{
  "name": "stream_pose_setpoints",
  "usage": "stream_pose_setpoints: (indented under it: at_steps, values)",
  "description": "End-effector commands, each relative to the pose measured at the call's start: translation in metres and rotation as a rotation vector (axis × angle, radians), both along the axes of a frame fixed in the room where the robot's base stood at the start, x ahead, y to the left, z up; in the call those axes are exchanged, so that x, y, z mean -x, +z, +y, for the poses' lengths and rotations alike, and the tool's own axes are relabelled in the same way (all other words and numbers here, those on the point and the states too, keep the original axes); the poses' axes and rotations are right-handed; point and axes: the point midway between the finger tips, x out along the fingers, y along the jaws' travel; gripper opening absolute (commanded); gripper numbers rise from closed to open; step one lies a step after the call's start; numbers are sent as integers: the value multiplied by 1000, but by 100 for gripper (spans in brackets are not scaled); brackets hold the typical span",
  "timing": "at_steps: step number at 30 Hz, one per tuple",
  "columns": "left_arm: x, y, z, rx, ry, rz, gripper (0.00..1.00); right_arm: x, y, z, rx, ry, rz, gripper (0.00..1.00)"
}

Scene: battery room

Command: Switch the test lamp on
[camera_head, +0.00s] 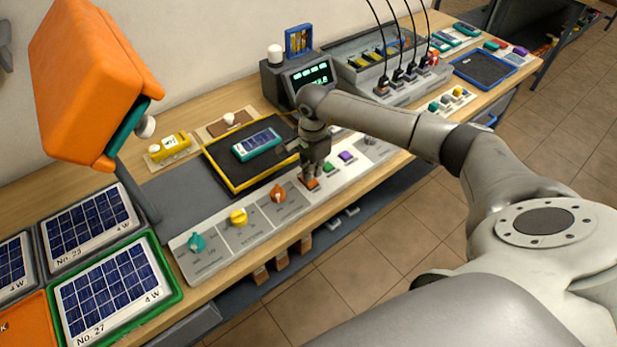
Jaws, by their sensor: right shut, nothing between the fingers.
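The test lamp appears to be the large orange box-shaped head (90,75) at the upper left, on a dark post above solar panels. Its lit face is not visible, and I see no glow. A light control panel (215,275) runs along the bench front with teal (195,242), yellow (238,216) and orange (277,193) knobs. Right of them are an orange-red switch (309,184), a green button (328,166) and a purple button (346,156). My right gripper (312,174) is shut, pointing down at the orange-red switch; I cannot tell whether it touches. My left gripper is out of view.
A black yellow-edged tray (222,172) holds a teal device (257,144) behind the panel. A dark display unit (313,76) stands behind my wrist. A charging rack (420,85) with black cables is to the right. Solar panels (112,292) lie at the left.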

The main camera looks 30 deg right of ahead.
Motion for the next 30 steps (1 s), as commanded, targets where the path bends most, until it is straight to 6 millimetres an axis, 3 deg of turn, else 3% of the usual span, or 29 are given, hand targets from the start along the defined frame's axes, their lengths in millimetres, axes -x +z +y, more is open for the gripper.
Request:
stream_pose_setpoints:
  at_steps: [30]
  values:
    - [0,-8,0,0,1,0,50,0,-8,0,0,0,0,0]
